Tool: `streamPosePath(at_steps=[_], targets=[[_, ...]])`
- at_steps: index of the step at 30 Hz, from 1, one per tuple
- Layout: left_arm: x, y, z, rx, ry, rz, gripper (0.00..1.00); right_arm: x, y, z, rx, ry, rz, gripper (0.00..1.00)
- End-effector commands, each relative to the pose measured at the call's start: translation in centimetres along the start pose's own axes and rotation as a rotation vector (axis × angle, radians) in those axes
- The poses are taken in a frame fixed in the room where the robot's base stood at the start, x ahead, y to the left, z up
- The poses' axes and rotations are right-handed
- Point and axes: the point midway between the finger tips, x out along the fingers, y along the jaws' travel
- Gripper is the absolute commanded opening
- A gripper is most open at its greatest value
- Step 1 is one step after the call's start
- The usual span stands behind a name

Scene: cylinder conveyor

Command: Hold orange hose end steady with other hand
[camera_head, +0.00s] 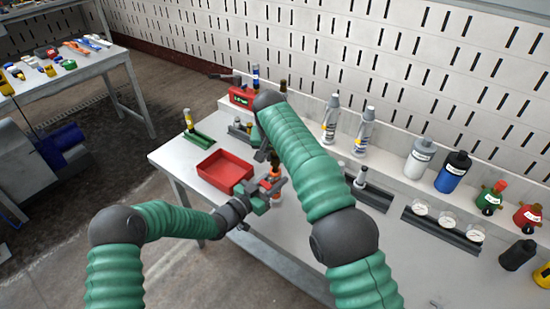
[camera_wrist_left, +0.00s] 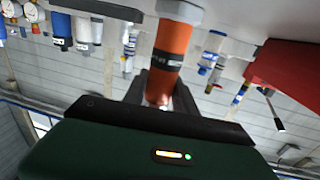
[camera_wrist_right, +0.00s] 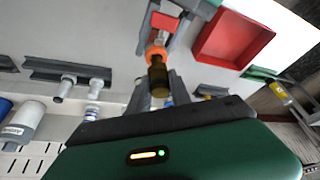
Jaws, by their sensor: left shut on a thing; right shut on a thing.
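An orange hose end (camera_wrist_left: 172,48) stands between the jaws of my left gripper (camera_wrist_left: 160,95) in the left wrist view. In the head view it is a small orange patch (camera_head: 266,184) at my left gripper (camera_head: 262,192), which is shut on it. A dark amber-brown fitting (camera_wrist_right: 159,78) sits right at the orange piece (camera_wrist_right: 155,50) in the right wrist view. My right gripper (camera_wrist_right: 153,98) is shut on the brown fitting, directly above the left gripper. Whether the two parts are joined or only touching cannot be told. My arms hide much of the contact in the head view.
A red tray (camera_head: 225,171) stands on the white table just left of the grippers. A green holder (camera_head: 198,139) with a yellow-topped cylinder is at the left edge. Grey racks (camera_head: 372,196), bottles (camera_head: 420,158) and gauges (camera_head: 447,225) line the right side. Front table area is clear.

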Motion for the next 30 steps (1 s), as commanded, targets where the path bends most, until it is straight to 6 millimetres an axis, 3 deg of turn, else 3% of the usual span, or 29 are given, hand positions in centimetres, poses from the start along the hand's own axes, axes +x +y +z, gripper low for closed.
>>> streamPosePath(at_steps=[14, 22, 29, 30], targets=[[0.0, 0.0, 0.1, -0.001, -0.001, 0.000, 0.00, -1.4, 0.0, -0.7, 0.001, 0.002, -0.001, 0.00], [0.0, 0.0, 0.1, -0.001, -0.001, 0.000, 0.00, -3.3, 0.0, -1.5, 0.001, 0.001, 0.000, 0.00], [0.0, 0.0, 0.1, -0.001, -0.001, 0.000, 0.00, -3.5, 0.0, -1.5, 0.000, 0.001, 0.000, 0.00], [0.0, 0.0, 0.1, -0.001, -0.001, 0.000, 0.37, -3.5, 0.0, -1.5, 0.000, 0.001, 0.000, 0.00]])
